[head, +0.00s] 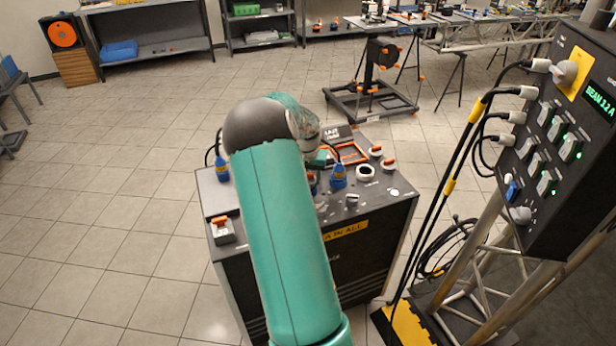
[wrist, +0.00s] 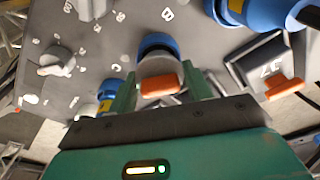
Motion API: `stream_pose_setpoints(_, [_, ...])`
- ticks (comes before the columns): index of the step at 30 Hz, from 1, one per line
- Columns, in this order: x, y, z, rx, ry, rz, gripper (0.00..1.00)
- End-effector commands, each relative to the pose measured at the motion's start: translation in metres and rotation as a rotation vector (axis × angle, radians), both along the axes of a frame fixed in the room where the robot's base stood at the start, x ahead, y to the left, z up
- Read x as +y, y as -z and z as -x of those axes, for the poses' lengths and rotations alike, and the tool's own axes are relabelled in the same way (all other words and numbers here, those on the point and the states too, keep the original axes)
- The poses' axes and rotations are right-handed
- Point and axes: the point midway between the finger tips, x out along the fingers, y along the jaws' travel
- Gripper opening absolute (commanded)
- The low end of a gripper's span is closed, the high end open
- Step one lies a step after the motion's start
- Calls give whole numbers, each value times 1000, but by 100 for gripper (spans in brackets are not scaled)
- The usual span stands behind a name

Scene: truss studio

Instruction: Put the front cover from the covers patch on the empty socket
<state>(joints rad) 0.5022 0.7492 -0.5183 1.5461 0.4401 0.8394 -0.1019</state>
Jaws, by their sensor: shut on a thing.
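My gripper (wrist: 162,92) shows in the wrist view with its two green fingers closed on a pale grey cover with an orange tab (wrist: 160,86). A dark, blue-ringed round part (wrist: 157,43) lies just beyond the held cover; I cannot tell whether they touch. In the head view my arm hides the gripper and the held cover over the dark console (head: 370,225). Other pale round covers with orange tabs stand at the console's right: a rear one (head: 376,151) and a front one (head: 389,165). I cannot make out which socket is empty.
Blue plugs stand on the console, one left (head: 221,170) and one right of my arm (head: 338,178). A box with an orange handle (head: 222,229) sits at its front left. A switch panel (head: 565,140) with hanging cables stands close on the right. Open floor lies left.

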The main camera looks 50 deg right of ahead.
Motion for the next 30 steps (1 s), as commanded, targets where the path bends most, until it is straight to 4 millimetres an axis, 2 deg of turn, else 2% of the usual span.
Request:
stream_pose_setpoints(17, [0,9,0,0,0,0,28])
stream_pose_setpoints(18, [0,9,0,0,0,0,52])
stream_pose_setpoints(21, [0,9,0,0,0,0,71])
stream_pose_setpoints(22, [0,9,0,0,0,0,75])
stream_pose_setpoints(28, [0,9,0,0,0,0,75])
stream_pose_setpoints(30, [0,9,0,0,0,0,89])
